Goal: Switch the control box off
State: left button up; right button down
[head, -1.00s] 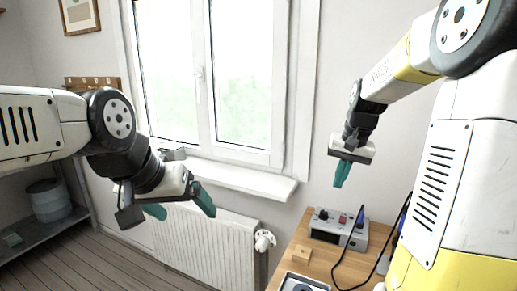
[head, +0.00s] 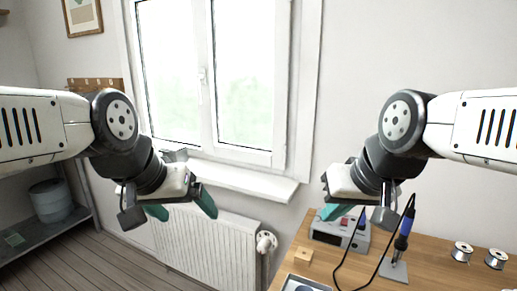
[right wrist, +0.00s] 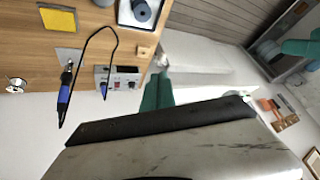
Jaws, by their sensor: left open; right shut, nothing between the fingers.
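The control box (head: 325,236) is a small grey box on the wooden bench, with a dark display, a red switch and knobs. In the head view my right gripper (head: 335,212) covers part of its top. The box also shows in the right wrist view (right wrist: 103,80), with its red switch (right wrist: 131,85) visible; whether that switch is on or off is too small to tell. My right gripper is shut and empty, its teal fingers (right wrist: 157,91) apart from the box in the wrist view. My left gripper (head: 181,208) is open and empty, in front of the radiator, far from the box.
A blue-handled soldering iron (head: 404,237) stands right of the box, its black cable looping in front. Solder spools (head: 462,250) lie further right. A wooden block (head: 303,255) and a tray (head: 285,280) are nearer. A radiator (head: 205,245) and windowsill (head: 235,182) are left of the bench.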

jog(key=shift+w, duration=0.1)
jog(key=m+g+h, duration=0.3)
jog(key=m+h, duration=0.1)
jog(key=m, duration=0.2)
send_over(346, 219)
jog(key=s+a, duration=0.2)
jog(key=s, duration=0.1)
notch_tip(346, 219, down, 9)
jog(key=shift+d, duration=0.15)
jog(key=shift+s+f, duration=0.1)
jog(key=shift+f, duration=0.05)
jog(key=x, duration=0.9)
jog(key=s+a+x, duration=0.1)
jog(key=x, duration=0.3)
jog(key=shift+d+f, duration=0.1)
jog(key=shift+f, duration=0.5)
